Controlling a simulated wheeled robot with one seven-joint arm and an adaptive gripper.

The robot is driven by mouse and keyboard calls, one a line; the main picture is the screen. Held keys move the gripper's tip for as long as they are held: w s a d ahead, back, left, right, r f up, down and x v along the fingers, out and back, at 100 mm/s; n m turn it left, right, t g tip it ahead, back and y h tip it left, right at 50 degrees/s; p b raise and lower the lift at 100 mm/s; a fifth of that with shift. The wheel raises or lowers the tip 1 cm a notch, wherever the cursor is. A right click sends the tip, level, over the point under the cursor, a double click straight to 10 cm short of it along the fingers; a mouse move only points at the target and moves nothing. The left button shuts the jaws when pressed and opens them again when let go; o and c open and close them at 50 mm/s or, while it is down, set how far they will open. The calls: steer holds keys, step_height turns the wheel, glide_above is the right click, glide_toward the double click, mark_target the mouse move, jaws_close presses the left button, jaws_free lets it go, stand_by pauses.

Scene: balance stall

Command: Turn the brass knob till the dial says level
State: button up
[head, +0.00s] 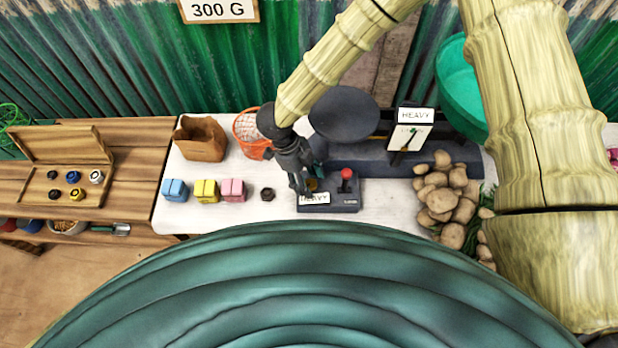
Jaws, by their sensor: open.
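The brass knob (313,185) sits on a dark control box (343,208) on the white table. Only a small yellowish part of it shows, behind my gripper (306,188). My gripper is open and points down at the knob; I cannot tell whether it touches it. A plate on the front of the box reads HEAVY. The dial (403,138) is a pale face with a needle on the dark balance behind, and the sign (416,115) above it also reads HEAVY. The needle's exact position is too small to read.
A red-topped lever (346,174) stands on the box close right of my gripper. A heap of potatoes (448,198) lies farther right. Blue, yellow and pink blocks (206,191) and a dark nut (267,194) sit left. A wooden case (62,147) holds several small weights.

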steer(key=shift+s+r, duration=0.1)
steer(key=c, duration=1)
